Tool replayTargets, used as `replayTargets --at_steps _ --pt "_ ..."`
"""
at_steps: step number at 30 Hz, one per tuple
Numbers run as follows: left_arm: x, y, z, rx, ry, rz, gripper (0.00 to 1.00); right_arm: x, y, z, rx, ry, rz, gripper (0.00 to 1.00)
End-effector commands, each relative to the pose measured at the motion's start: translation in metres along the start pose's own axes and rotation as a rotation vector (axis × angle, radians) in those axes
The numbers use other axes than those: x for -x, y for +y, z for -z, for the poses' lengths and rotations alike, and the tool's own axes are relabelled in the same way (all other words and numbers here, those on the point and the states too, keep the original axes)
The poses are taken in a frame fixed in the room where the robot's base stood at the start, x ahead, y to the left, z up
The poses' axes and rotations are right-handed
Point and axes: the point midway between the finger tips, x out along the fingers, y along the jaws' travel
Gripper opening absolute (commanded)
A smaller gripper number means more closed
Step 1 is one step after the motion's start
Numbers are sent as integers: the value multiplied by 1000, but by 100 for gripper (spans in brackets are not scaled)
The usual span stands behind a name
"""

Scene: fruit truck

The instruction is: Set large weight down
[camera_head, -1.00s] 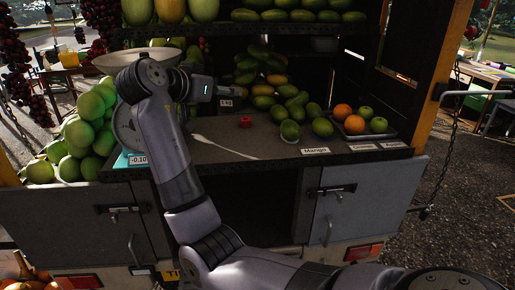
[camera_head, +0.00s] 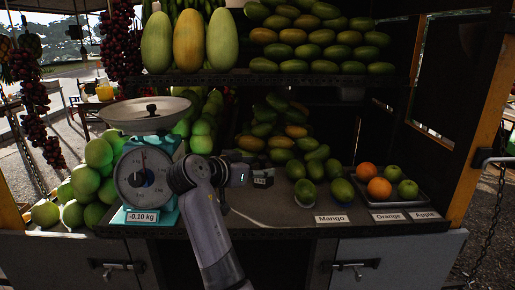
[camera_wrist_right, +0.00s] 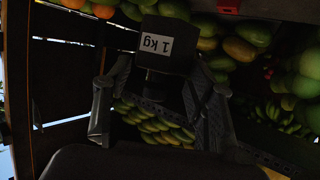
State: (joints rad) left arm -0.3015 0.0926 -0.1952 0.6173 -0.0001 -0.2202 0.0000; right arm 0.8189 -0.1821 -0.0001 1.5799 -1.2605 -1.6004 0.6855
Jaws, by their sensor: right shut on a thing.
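My right gripper (camera_head: 248,174) is shut on a large dark weight (camera_head: 263,181) with a white "1 kg" label, low over the truck's counter. Whether the weight touches the counter, I cannot tell. The right wrist view shows the weight (camera_wrist_right: 168,38) between the two fingers (camera_wrist_right: 155,97), its label upside down in the picture. A turquoise scale (camera_head: 151,178) stands left of my right arm, its display reading -0.10 kg. A small black object (camera_head: 151,107) shows in its pan (camera_head: 125,116). My left gripper is not in view.
Mangoes (camera_head: 305,190) lie right of the weight. A tray (camera_head: 410,202) of oranges and apples stands farther right. Green fruit (camera_head: 85,182) is piled left of the scale. A shelf (camera_head: 330,80) with melons and mangoes is above. Bare counter (camera_head: 280,215) shows in front of the weight.

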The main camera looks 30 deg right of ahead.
Motion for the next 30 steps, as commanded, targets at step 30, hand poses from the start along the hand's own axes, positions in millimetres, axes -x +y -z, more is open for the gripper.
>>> replayTargets --at_steps 30 --pt "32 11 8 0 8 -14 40 -38 -1 -100 -6 8 2 0"
